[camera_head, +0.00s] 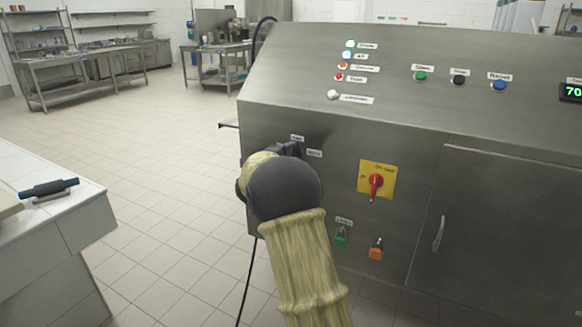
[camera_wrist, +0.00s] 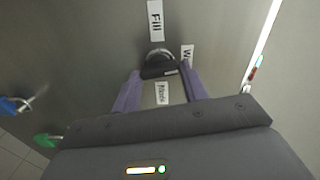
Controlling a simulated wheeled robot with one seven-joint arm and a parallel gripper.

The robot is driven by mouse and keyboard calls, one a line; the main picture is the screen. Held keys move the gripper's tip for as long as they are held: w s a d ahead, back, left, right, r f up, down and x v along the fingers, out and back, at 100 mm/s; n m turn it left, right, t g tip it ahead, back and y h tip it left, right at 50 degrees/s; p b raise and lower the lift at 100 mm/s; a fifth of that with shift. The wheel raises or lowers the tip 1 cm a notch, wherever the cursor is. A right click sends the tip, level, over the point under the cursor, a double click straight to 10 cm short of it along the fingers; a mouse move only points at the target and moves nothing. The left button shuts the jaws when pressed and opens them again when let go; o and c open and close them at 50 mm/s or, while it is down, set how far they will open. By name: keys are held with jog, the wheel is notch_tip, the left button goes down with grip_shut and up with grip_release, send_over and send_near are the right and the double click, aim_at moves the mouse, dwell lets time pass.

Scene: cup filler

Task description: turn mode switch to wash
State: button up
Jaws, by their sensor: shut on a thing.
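The mode switch (camera_wrist: 158,63) is a dark round knob on the steel machine front, seen in the wrist view. The label "Fill" (camera_wrist: 155,20) is above it, a partly hidden label starting with "W" (camera_wrist: 187,53) is at its right, and "Mode" (camera_wrist: 162,92) is below. My gripper (camera_wrist: 158,74) has its two purple fingers on either side of the knob and is shut on it. In the head view my gripper (camera_head: 288,149) is at the left part of the machine front, and my wrist hides the switch. I cannot tell which label the knob points to.
The machine (camera_head: 400,120) has a red rotary switch on a yellow plate (camera_head: 377,181) right of my arm. Green (camera_head: 341,238) and orange (camera_head: 376,249) padlock-like items hang below. Buttons and lamps line the sloped top. A white counter (camera_head: 60,215) stands left, with open floor between.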

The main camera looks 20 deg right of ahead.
jog(key=shift+f+m+b, duration=0.25)
jog(key=shift+m+b, duration=0.55)
jog(key=shift+m, duration=0.1)
jog(key=shift+r, duration=0.1)
jog(key=o, duration=1)
jog(key=shift+r, duration=0.1)
jog(key=p+v, duration=0.1)
jog(key=v, duration=1.6)
jog(key=shift+s+a+p, duration=0.15)
jog(key=shift+s+p, duration=0.05)
jog(key=shift+p, duration=0.2)
